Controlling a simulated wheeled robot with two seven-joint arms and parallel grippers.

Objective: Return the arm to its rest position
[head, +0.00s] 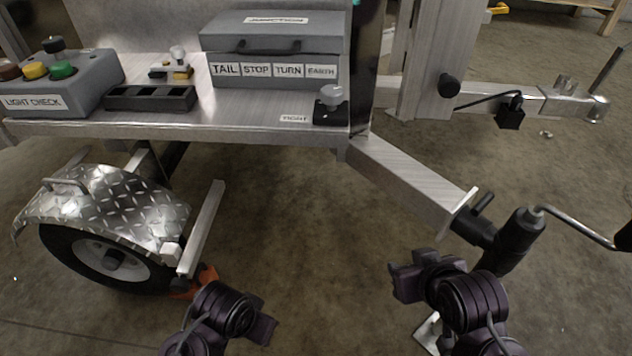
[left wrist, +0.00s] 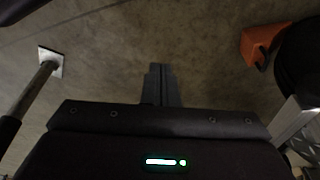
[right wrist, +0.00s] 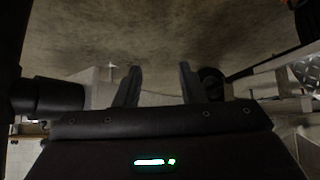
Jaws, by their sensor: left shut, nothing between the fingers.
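My left arm (head: 225,315) is folded low at the bottom of the head view, near the trailer's wheel. My left gripper (left wrist: 160,70) shows in the left wrist view with its two fingers together and nothing between them, over bare floor. My right arm (head: 465,300) is low at the bottom right of the head view, near the jockey wheel post. My right gripper (right wrist: 159,72) shows in the right wrist view with its fingers apart and nothing between them. The fingers of both grippers are hard to make out in the head view.
The trailer bed (head: 225,118) carries a light check box (head: 60,85) and a grey junction box (head: 275,70). A wheel under a chequered fender (head: 105,205) and an orange chock (head: 195,283) are at left. The jockey post (head: 515,240) stands close to my right arm. Floor between the arms is clear.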

